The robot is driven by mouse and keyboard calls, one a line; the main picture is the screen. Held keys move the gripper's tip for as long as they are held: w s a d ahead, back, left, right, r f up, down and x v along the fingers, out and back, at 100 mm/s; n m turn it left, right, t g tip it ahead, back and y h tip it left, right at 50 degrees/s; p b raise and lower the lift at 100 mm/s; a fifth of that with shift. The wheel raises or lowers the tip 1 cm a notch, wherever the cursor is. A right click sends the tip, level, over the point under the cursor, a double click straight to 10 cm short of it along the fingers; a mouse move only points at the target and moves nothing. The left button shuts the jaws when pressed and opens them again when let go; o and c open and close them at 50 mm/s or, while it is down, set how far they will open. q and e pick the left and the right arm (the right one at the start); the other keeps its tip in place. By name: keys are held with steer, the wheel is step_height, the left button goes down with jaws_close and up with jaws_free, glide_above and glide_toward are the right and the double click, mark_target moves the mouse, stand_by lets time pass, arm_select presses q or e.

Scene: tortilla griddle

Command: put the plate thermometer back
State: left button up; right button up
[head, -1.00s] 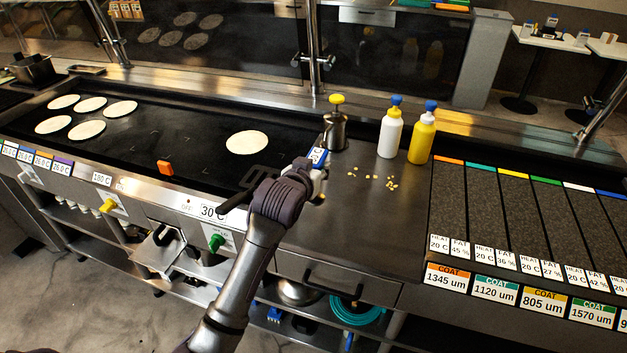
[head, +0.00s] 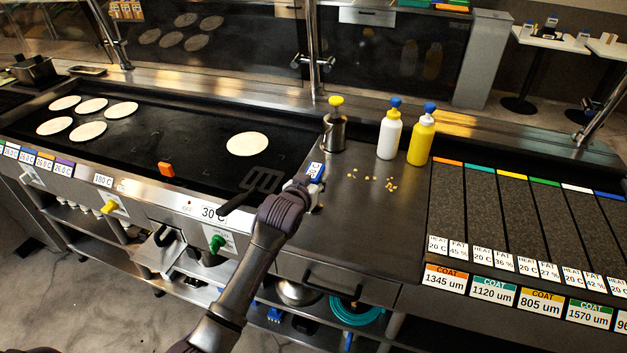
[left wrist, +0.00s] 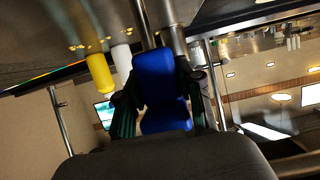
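The plate thermometer (head: 316,170) is a small blue body with a white readout face. My left gripper (head: 311,184) is shut on it and holds it at the griddle's right end, beside the steel counter. I cannot tell how high above the surface it is. In the left wrist view the blue body (left wrist: 163,88) sits between the two dark fingers. My right gripper is not in view.
A steel canister with a yellow knob (head: 335,131) stands just behind the thermometer. A white bottle (head: 389,136) and a yellow bottle (head: 421,139) stand right of it, with yellow crumbs (head: 390,184) in front. A dark spatula (head: 262,181) and a tortilla (head: 247,144) lie to the left.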

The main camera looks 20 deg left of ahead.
arm_select(q)
steer(key=o, duration=0.5)
steer(key=shift+c, duration=0.2)
steer(key=shift+r, duration=0.2)
steer(key=shift+s, duration=0.4)
steer(key=v, duration=1.1)
steer(key=shift+b, duration=0.3)
steer(key=shift+s+r, duration=0.1)
